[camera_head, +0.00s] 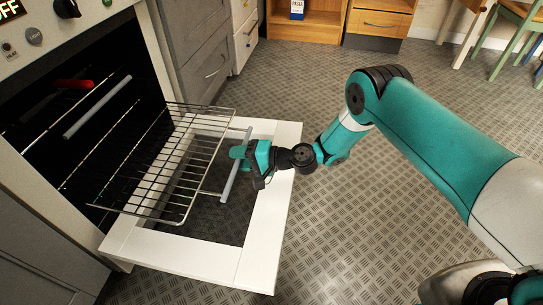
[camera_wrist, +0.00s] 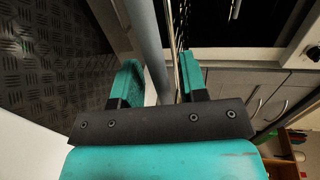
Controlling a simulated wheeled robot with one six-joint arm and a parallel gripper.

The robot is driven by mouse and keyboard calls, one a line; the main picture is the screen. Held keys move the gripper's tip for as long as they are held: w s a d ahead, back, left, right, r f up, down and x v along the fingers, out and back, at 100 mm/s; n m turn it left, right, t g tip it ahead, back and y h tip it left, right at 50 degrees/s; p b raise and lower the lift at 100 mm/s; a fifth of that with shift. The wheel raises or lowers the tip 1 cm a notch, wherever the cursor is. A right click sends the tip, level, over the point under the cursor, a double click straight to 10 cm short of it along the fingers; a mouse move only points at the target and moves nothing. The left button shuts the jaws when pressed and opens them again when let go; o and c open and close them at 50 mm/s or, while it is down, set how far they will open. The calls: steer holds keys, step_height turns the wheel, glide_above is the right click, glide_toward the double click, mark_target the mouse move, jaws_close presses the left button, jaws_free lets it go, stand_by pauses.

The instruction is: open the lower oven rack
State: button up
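A lower wire rack (camera_head: 186,215) extends far out of the oven, above the lowered oven door. A grey bar handle (camera_head: 228,187) runs along its front. My gripper (camera_head: 238,158) is at the middle of this bar. In the wrist view, the grey bar (camera_wrist: 148,40) passes between the two teal fingers of my gripper (camera_wrist: 158,82). The fingers stand apart, with a visible gap between the bar and the right finger. The bar is close to the left finger; whether they touch is unclear.
The white-framed oven door (camera_head: 255,235) lies open beneath the rack. Another grey bar (camera_head: 97,107) and a red handle (camera_head: 73,84) show inside the dark oven. Grey cabinets (camera_head: 200,50) stand beyond the oven. The patterned floor (camera_head: 340,235) right of the door is clear.

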steer(key=p+v, duration=0.6)
steer(key=v, duration=1.1)
steer(key=shift+r, duration=0.1)
steer(key=s+a+r+n+g+h, duration=0.2)
steer(key=s+r+n+g+h, duration=0.15)
steer(key=r, duration=0.85)
steer(key=s+a+r+n+g+h, duration=0.1)
steer(key=s+r+n+g+h, duration=0.3)
steer(key=r, duration=0.7)
steer(key=s+d+r+n+t+h, duration=0.1)
steer(key=s+d+r+t+h, duration=0.15)
steer(key=s+r, duration=0.45)
steer(key=s+d+r+n+t+h, duration=0.15)
steer(key=s+d+r, duration=0.25)
steer(key=s, duration=0.6)
step_height(320, 180, up, 37)
steer(key=p, duration=3.7)
steer(key=shift+s+d+p, duration=0.2)
steer(key=shift+s+p, duration=0.1)
